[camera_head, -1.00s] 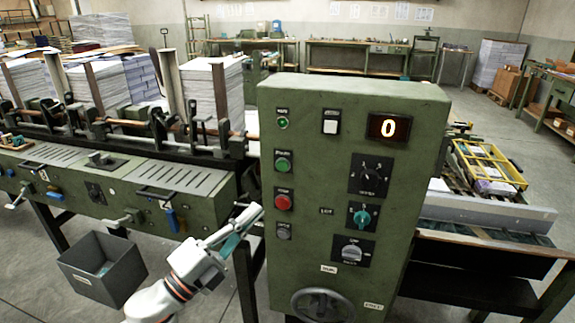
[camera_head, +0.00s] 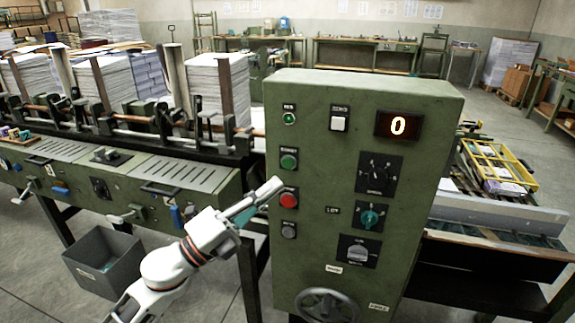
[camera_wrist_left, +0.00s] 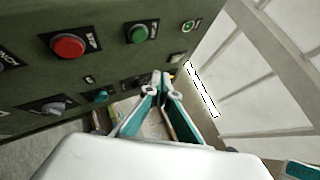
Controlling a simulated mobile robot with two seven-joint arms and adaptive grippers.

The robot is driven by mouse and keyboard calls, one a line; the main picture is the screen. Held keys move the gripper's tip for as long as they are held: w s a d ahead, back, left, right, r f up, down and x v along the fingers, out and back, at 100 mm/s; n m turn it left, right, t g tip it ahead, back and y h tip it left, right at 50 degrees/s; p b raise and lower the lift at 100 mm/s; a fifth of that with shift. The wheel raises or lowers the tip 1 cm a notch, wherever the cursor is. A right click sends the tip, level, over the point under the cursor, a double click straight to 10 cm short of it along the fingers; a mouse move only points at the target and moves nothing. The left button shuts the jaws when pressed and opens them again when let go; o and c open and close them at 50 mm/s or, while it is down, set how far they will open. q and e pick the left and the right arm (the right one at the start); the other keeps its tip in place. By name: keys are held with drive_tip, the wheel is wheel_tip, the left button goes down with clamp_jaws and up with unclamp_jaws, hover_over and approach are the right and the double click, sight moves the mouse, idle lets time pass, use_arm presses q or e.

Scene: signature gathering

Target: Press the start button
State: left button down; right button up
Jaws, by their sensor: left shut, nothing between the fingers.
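The green control panel (camera_head: 325,180) stands upright in the middle of the head view. Its green button (camera_head: 289,161) sits in the left column, above a red button (camera_head: 289,200); the labels are too small to read surely. In the left wrist view the green button (camera_wrist_left: 138,33) and the red button (camera_wrist_left: 68,46) show at the upper left. My left gripper (camera_head: 278,185) is shut and empty. In the head view its tips appear just below the green button and beside the red one; whether they touch the panel I cannot tell. My right gripper is not in view.
The panel also bears a white switch (camera_head: 339,120), a display (camera_head: 398,125) reading 0, dark knobs, a teal knob (camera_head: 371,216) and a handwheel (camera_head: 327,306). A machine bench with paper stacks (camera_head: 217,90) stands at the left. A grey bin (camera_head: 104,263) is below it.

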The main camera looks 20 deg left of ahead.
sight(288, 163)
use_arm(q)
drive_tip(key=shift+w+d+b, duration=0.1)
drive_tip(key=shift+w+b, duration=0.25)
drive_tip(key=shift+w, duration=2.55)
drive_tip(key=shift+w, duration=0.1)
drive_tip(key=shift+w, duration=0.35)
